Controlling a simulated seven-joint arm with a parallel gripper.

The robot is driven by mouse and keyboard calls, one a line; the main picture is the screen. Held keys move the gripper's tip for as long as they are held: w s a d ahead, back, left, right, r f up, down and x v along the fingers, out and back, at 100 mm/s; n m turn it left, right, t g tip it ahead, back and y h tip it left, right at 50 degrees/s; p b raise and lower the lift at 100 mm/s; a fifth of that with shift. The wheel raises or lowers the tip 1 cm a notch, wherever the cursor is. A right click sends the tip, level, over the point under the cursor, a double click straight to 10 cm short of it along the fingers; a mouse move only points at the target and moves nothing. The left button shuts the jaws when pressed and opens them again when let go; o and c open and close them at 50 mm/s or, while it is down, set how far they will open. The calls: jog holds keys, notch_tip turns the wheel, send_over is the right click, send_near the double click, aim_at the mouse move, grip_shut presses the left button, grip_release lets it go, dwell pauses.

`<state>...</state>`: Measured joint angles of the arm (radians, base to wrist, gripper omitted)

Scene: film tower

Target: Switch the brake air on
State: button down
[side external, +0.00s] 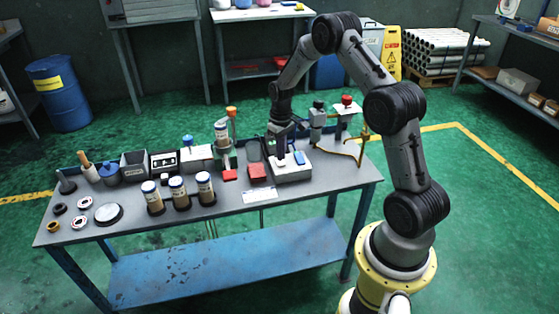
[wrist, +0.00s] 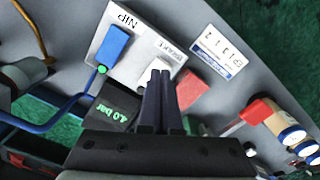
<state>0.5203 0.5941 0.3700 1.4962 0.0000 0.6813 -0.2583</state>
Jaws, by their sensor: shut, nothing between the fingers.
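A grey switch box (side external: 293,174) stands on the bench and also shows in the wrist view (wrist: 106,38). Its BRAKE switch (wrist: 150,75) is white or pale grey and partly hidden behind my fingertips. Its NIP switch (wrist: 115,46) is blue, with a small green dot beside it; the blue switch also shows in the side view (side external: 299,157). My gripper (wrist: 160,78) is shut and empty, pointing down at the BRAKE switch. Fingertips and switch overlap in the picture; I cannot tell whether they touch. A dark display (wrist: 117,114) reads 4.0 bar in green.
A red block (wrist: 190,91) lies close beside the switch box. A white counter plate (wrist: 217,52) is on the bench front. A blue hose (wrist: 45,127) runs past the box. Several brown jars (side external: 180,193) stand to the left. A brass-coloured bent rod (side external: 361,150) is at the right.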

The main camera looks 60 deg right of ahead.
aim_at(281, 164)
jog(key=shift+f, duration=1)
dwell(0.8)
jog(key=shift+r, duration=3.55)
jog(key=shift+a, duration=0.1)
